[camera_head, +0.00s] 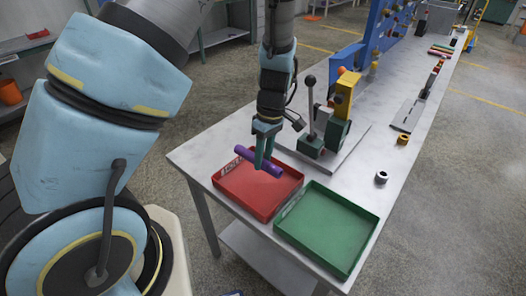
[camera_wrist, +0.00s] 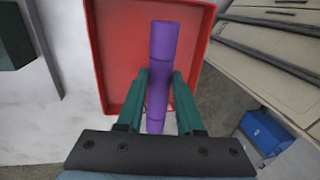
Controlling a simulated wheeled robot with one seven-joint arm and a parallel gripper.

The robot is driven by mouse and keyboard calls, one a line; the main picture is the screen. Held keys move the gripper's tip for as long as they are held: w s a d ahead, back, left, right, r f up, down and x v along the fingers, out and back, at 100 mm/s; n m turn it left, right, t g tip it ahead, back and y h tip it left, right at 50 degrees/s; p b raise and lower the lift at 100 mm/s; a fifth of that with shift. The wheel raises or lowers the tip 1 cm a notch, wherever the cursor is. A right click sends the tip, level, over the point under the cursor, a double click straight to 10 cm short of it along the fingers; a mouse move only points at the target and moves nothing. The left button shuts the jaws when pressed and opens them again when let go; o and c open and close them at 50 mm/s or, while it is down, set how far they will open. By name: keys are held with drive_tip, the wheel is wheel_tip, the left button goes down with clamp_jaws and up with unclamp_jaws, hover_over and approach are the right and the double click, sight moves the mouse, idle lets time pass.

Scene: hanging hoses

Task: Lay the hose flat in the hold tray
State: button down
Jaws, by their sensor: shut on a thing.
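The hose is a short purple tube (camera_head: 272,169), also seen in the wrist view (camera_wrist: 163,42). My gripper (camera_head: 264,164) points down over the red tray (camera_head: 258,210), its green fingers shut on the hose near its middle. In the wrist view my gripper (camera_wrist: 160,82) has one finger on each side of the hose. The hose lies across the picture above the red tray, its left end over the tray's far rim. Its height above the tray floor is hard to tell. The red tray has white lettering, too small to read.
An empty green tray (camera_head: 328,228) sits right of the red one on the bench. A lever fixture with a yellow-and-green block (camera_head: 338,112) stands close behind. A small grey ring (camera_head: 381,177) and a brass ring (camera_head: 403,139) lie at right. Bare bench shows left of the red tray.

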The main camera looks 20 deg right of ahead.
wheel_tip(320, 180, down, 8)
drive_tip(key=b, duration=0.5)
drive_tip(key=shift+r+b, duration=0.15)
drive_tip(key=shift+b, duration=0.25)
drive_tip(key=shift+c, duration=2.3)
unclamp_jaws()
wheel_tip(320, 180, up, 11)
drive_tip(key=w+d+b, duration=0.1)
drive_tip(key=b, duration=0.1)
drive_tip(key=shift+d, duration=0.4)
